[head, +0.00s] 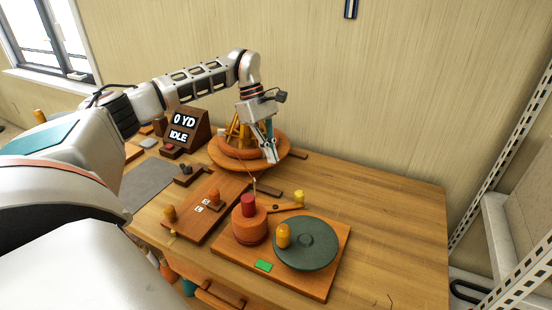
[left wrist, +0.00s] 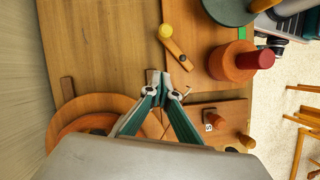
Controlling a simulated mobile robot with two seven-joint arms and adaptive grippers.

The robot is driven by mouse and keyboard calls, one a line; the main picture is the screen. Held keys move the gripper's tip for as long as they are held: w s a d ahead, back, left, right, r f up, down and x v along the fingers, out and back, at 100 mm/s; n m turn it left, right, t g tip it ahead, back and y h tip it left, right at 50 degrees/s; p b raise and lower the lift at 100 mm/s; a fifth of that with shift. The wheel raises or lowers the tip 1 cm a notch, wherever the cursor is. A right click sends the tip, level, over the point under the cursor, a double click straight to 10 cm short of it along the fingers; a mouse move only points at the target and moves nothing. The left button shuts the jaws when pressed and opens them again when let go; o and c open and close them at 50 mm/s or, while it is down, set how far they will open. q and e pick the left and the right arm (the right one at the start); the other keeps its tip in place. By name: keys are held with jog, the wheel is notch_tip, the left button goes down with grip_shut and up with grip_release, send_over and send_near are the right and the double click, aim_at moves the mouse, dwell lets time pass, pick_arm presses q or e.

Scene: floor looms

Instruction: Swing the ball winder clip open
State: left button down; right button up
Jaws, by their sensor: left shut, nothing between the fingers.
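The ball winder stands on a wooden base (head: 335,262), with an orange drum and red core (head: 248,205) beside a dark green disc (head: 312,250) that has an orange-yellow knob. The clip is a short wooden arm (head: 284,208) with a yellow knob (head: 299,197) at the base's far edge; it also shows in the left wrist view (left wrist: 175,48). My left gripper (head: 271,160) points down, shut and empty, behind and above the clip, apart from it. In the left wrist view its fingertips (left wrist: 158,78) meet below the clip. My right gripper is not in view.
A round orange wooden stand (head: 222,155) is close beside my left gripper. A display (head: 186,128) reads "0 YD IDLE". A wooden board with pegs (head: 208,212) lies left of the winder. The table's right side (head: 400,220) is clear.

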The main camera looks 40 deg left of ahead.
aim_at(299, 198)
pick_arm(q)
jog(key=x, duration=0.7)
jog(key=shift+f+b, duration=0.2)
jog(key=shift+b, duration=0.1)
jog(key=d, duration=0.3)
jog(key=shift+f, duration=0.2)
jog(key=shift+d, duration=0.55)
jog(key=shift+d, duration=0.1)
jog(key=shift+s, duration=0.1)
